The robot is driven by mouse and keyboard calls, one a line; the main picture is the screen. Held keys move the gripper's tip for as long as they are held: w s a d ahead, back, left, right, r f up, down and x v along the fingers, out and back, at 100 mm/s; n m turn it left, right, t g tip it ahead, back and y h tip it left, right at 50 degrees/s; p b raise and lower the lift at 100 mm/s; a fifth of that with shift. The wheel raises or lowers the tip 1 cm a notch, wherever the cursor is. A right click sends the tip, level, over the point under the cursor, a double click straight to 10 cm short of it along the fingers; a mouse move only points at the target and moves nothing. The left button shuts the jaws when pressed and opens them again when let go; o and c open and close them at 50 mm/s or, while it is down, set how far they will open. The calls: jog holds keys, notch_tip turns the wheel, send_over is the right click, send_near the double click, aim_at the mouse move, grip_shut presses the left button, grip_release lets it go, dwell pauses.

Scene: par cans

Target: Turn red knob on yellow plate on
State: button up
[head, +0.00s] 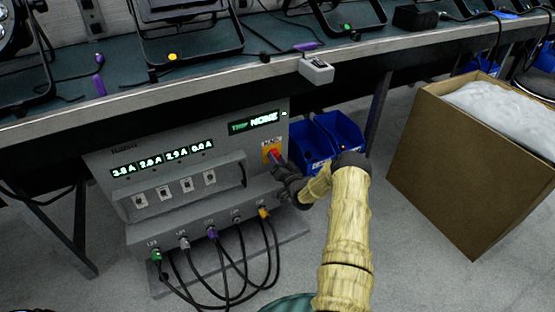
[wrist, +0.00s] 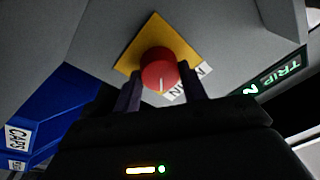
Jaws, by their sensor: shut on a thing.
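The red knob (wrist: 158,70) sits on a yellow plate (wrist: 150,33) on the front of a grey power box. In the head view the yellow plate (head: 266,153) is at the box's right side, with the red knob (head: 273,155) partly hidden by my gripper (head: 280,161). In the wrist view my gripper (wrist: 158,84) has one dark finger on each side of the knob and is shut on it. A white mark shows on the knob's face, toward the label reading "MAIN".
The box (head: 115,155) shows green readouts, switches and a "TRIP NONE" display (head: 253,122). Cables hang from its lower front. Blue bins (head: 310,145) stand close right of my gripper. The bench edge (head: 200,90) is overhead, and a cardboard box (head: 445,160) stands right.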

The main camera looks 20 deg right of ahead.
jog(key=shift+f, duration=0.15)
jog(key=o, duration=1)
jog(key=shift+s, duration=0.1)
jog(key=s+p, duration=0.2)
jog(key=s, duration=0.3)
jog(key=s+f+p, duration=0.1)
jog(key=s+p, duration=0.1)
jog(key=s, duration=0.4)
jog(key=s+f+p, duration=0.1)
jog(key=s+p, duration=0.2)
jog(key=s, duration=0.3)
jog(key=shift+s+d, duration=0.1)
jog(key=shift+d, duration=0.15)
jog(key=shift+r, duration=0.15)
